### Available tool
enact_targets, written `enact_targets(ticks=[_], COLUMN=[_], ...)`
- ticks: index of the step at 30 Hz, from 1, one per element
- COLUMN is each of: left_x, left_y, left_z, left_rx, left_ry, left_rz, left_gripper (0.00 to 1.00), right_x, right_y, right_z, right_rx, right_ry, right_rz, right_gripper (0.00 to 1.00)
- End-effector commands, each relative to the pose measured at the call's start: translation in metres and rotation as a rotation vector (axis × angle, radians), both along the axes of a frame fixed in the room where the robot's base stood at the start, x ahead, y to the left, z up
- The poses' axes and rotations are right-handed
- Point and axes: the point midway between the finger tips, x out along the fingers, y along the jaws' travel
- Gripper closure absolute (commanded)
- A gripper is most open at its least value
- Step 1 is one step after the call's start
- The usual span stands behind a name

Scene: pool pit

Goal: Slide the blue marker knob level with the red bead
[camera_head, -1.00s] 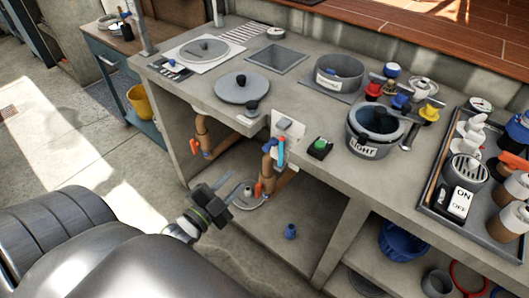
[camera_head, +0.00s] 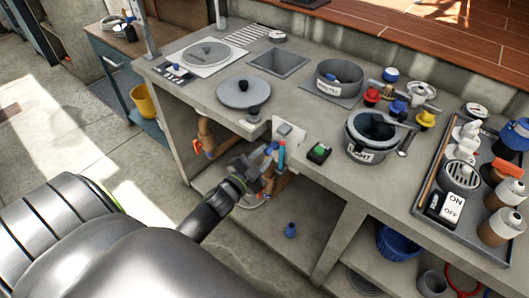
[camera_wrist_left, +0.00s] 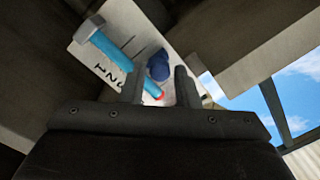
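The gauge is a white plate (camera_wrist_left: 118,48) with a light-blue tube (camera_wrist_left: 112,55) and number marks, tilted in the left wrist view. The dark blue marker knob (camera_wrist_left: 158,66) is between the tips of my left gripper (camera_wrist_left: 158,72), which is open with gaps on both sides. In the head view my left gripper (camera_head: 262,165) is just left of the tube (camera_head: 282,152), under the worktop edge. The bead is hidden there. My right gripper is not in view.
The concrete worktop (camera_head: 215,98) overhangs the gauge area. Orange-brown pipes (camera_head: 281,182) run behind and below the gripper. A green-button box (camera_head: 319,153) is right of the gauge. A small blue bottle (camera_head: 291,230) stands on the lower shelf.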

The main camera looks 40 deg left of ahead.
Motion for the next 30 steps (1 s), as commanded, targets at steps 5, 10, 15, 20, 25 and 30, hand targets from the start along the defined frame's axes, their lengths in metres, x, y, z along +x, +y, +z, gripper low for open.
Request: enact_targets(ticks=[5, 10, 15, 20, 25, 30], left_x=[0.0082, 0.0085, 0.0083, 0.0082, 0.0081, 0.0081], left_y=[-0.0004, -0.0004, -0.0004, -0.0003, -0.0003, -0.0002], left_z=[0.0001, -0.0002, -0.0003, -0.0002, -0.0002, 0.0065], left_rx=[0.000, 0.000, 0.000, 0.000, 0.000, 0.000], left_ry=[0.000, 0.000, 0.000, 0.001, 0.001, 0.001], left_rz=[0.000, 0.000, 0.000, 0.001, 0.001, 0.001], left_gripper=[0.72, 0.72, 0.83, 1.00, 1.00, 1.00], right_x=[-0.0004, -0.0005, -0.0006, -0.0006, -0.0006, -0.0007], right_y=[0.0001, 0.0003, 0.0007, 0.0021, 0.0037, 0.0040], right_z=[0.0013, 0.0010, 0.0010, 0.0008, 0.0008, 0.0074], right_rx=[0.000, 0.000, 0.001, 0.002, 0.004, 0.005], right_ry=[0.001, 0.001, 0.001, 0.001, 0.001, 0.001], right_rz=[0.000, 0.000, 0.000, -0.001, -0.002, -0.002], right_gripper=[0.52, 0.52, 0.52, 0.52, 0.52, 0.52])
